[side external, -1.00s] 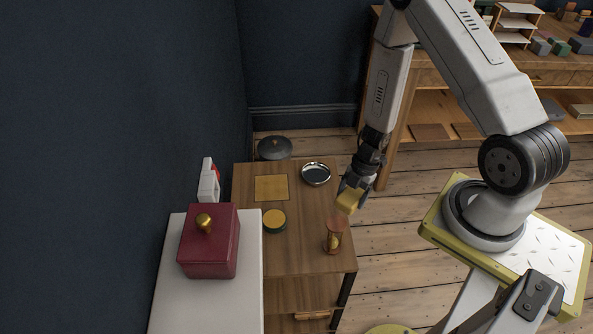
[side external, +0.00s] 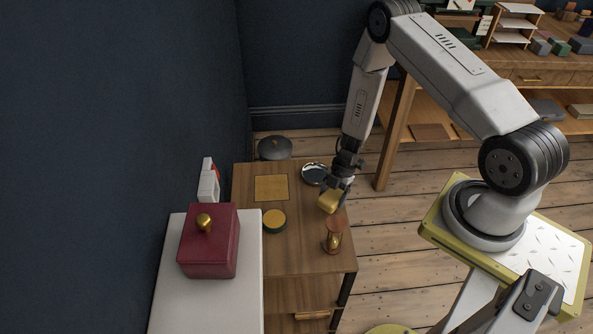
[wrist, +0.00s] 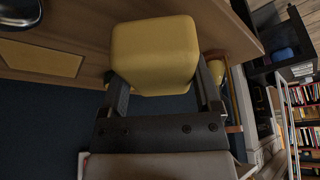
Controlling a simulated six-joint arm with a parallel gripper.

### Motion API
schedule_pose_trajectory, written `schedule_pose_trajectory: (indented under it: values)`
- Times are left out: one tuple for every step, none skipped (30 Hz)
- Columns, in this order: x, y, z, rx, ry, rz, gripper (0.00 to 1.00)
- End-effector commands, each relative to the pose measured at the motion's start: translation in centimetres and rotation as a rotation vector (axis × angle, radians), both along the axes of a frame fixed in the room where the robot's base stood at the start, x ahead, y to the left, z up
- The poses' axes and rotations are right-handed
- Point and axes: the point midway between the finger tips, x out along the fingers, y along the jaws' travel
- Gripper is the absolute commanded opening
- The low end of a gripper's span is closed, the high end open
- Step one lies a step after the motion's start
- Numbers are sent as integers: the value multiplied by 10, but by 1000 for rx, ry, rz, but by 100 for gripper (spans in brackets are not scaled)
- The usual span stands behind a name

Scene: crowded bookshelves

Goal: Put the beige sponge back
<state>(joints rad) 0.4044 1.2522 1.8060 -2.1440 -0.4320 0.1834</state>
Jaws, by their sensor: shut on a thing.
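The beige sponge (side external: 329,201) is a yellowish block held in my gripper (side external: 333,192), above the right part of the wooden cabinet top (side external: 300,259). In the wrist view the sponge (wrist: 155,54) sits between the two dark fingers of my gripper (wrist: 160,85), which is shut on it. A flat yellow square (side external: 271,188) lies on the cabinet top to the left of the sponge. It also shows in the wrist view (wrist: 40,58), at the left.
A silver bowl (side external: 313,172) stands behind my gripper. A round green and yellow tin (side external: 274,221) and an hourglass (side external: 333,238) stand on the cabinet top. A red box (side external: 209,244) with a gold knob sits on a white surface at the left.

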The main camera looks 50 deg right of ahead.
Motion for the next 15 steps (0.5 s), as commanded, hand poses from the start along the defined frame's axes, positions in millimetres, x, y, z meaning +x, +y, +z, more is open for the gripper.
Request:
schedule_pose_trajectory:
  values:
    - [2,0,-2,0,0,0,34]
    - [3,0,-4,0,0,0,34]
    - [5,0,-6,0,0,0,34]
    - [4,0,-9,1,1,0,34]
    - [4,0,-12,1,1,-1,34]
    - [4,0,-16,1,2,0,34]
    - [4,0,-19,1,2,0,34]
    - [4,0,-22,1,2,0,34]
    - [4,-1,-26,0,1,0,34]
    - [4,-1,-28,0,1,1,34]
    - [4,-1,-30,0,1,2,34]
    - [4,-1,-32,0,2,1,34]
    - [4,-1,-34,0,1,0,34]
    - [4,-1,-35,0,0,0,34]
    - [4,-1,-35,-1,0,0,34]
